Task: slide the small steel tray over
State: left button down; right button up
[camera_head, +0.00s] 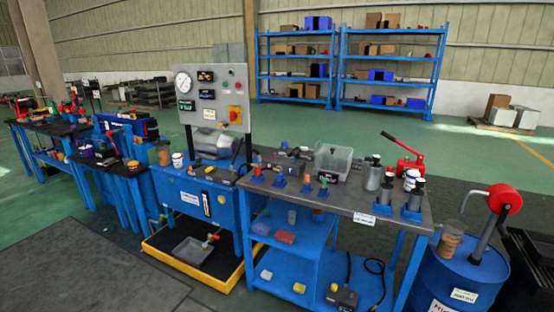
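A small grey tray (194,250), which looks like the steel tray, sits low down inside a larger dark drip pan with a yellow rim (212,281). A drain tap with a red handle (209,240) is at the tray's right edge and overlaps it in the picture. I cannot tell whether anything is in the tray. Neither of my grippers is in view.
A blue test stand (205,205) with a gauge panel rises behind the pan. A blue workbench (345,192) full of parts stands to the right, then a blue drum (455,275) with a red pump. A dark mat (80,275) lies clear at lower left.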

aim_at(190, 250)
jog(key=i+j+z, duration=0.1)
jog(key=i+j, duration=0.25)
jog(key=j, duration=0.3)
jog(key=i+j+z, duration=0.25)
jog(key=j, duration=0.4)
jog(key=i+j, duration=0.25)
jog(key=i+j+z, duration=0.15)
jog(key=j, duration=0.3)
jog(key=i+j+z, duration=0.1)
jog(key=j, duration=0.25)
